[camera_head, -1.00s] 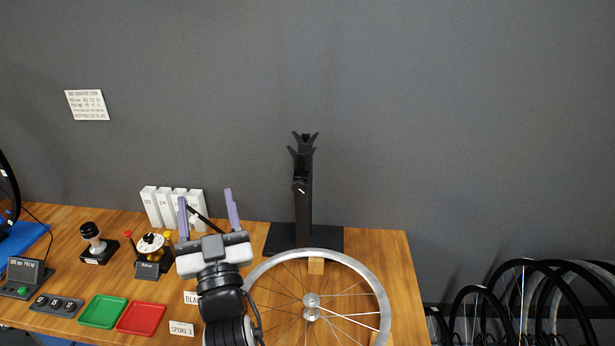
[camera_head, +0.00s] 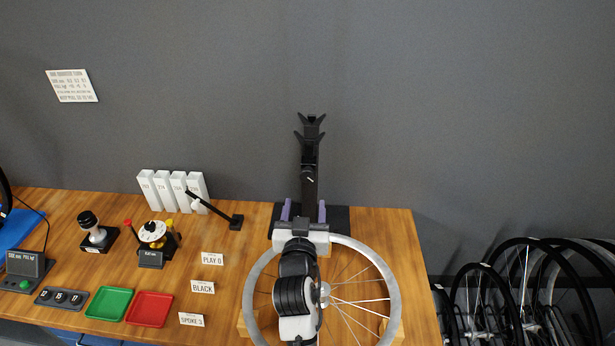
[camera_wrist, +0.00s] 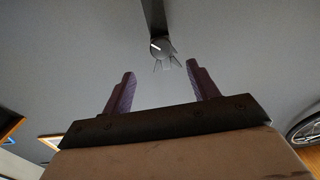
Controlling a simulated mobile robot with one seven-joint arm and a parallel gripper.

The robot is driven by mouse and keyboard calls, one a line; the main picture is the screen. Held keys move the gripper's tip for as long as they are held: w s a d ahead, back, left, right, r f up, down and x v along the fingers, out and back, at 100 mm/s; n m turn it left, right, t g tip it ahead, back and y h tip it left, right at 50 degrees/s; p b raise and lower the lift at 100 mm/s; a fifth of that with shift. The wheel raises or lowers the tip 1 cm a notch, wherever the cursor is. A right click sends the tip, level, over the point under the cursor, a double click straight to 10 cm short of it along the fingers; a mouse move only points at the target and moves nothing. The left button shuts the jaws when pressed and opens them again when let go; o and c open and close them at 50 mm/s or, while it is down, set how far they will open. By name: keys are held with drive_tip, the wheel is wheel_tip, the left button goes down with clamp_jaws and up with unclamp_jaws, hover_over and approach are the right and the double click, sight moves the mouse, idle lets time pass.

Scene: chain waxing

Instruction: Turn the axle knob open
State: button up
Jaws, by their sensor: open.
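The axle knob (camera_head: 308,171) is a dark round knob with a white line mark, on the black upright stand (camera_head: 310,190) at the back of the bench. In the wrist view the knob (camera_wrist: 162,46) sits ahead of the fingers, its white line close to horizontal. My gripper (camera_head: 304,208) has two purple fingers pointing toward the stand. It is open and empty, lower than the knob in the head view and apart from it. In the wrist view my gripper (camera_wrist: 160,75) has the knob roughly centred between and beyond its fingertips.
A silver spoked wheel (camera_head: 384,270) lies beneath my arm on wooden blocks. To the left are a black lever (camera_head: 210,207), white boxes (camera_head: 163,190), a yellow-and-black dial device (camera_head: 152,233), and green (camera_head: 110,303) and red (camera_head: 150,308) trays. More wheels (camera_head: 530,285) stand at right.

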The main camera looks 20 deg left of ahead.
sight(308, 178)
drive_tip(key=p+x, duration=0.2)
drive_tip(key=x, duration=0.7)
drive_tip(key=shift+w+a+p, duration=0.15)
drive_tip(key=shift+w+p, duration=0.2)
drive_tip(key=shift+p, duration=0.05)
drive_tip(key=c, duration=1)
